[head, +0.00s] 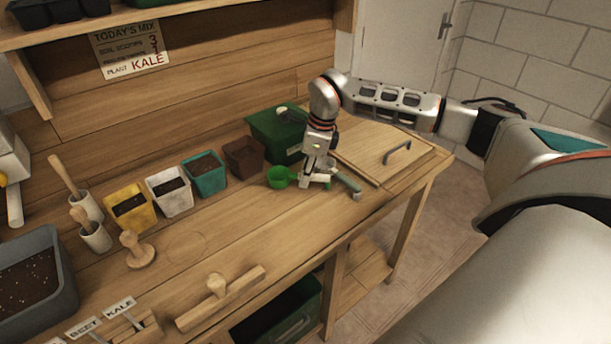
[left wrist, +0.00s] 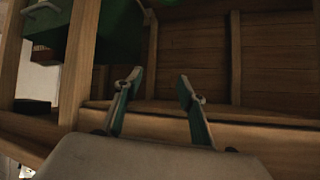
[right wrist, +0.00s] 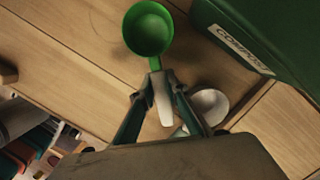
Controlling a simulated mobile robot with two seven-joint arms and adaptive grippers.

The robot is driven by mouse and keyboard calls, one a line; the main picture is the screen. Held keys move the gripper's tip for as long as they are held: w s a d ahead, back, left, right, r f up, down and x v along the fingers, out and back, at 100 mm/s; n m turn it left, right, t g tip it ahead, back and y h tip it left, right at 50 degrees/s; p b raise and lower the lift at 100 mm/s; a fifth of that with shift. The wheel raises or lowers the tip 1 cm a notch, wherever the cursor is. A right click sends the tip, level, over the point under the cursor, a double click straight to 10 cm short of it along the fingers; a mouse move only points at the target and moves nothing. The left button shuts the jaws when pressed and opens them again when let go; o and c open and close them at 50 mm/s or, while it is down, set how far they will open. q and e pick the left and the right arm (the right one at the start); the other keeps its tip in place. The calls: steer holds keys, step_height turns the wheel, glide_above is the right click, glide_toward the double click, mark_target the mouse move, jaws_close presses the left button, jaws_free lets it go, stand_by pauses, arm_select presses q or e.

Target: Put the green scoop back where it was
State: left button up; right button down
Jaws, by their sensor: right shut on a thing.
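The green scoop (head: 280,177) is at the right part of the bench, in front of the green compost bin (head: 262,128). My right gripper (head: 312,181) is shut on its handle. In the right wrist view the scoop's round cup (right wrist: 148,30) points away from the fingertips (right wrist: 160,82), its open mouth facing the camera. Whether the cup touches the bench is hard to tell. My left gripper (left wrist: 155,85) is open and empty; it is outside the head view, and the left wrist view shows it near the wooden structure.
A white cup-like thing (right wrist: 208,105) lies beside my right fingers. Brown, teal (head: 204,175), white and yellow pots line the bench left of the bin. A wooden lid with a grey handle (head: 397,152) is at the right. A faint circle marks bare bench (head: 186,245) in front of the pots.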

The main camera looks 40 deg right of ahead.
steer(key=shift+f, duration=0.15)
steer(key=c, duration=2)
jaws_free()
steer(key=v, duration=1.2)
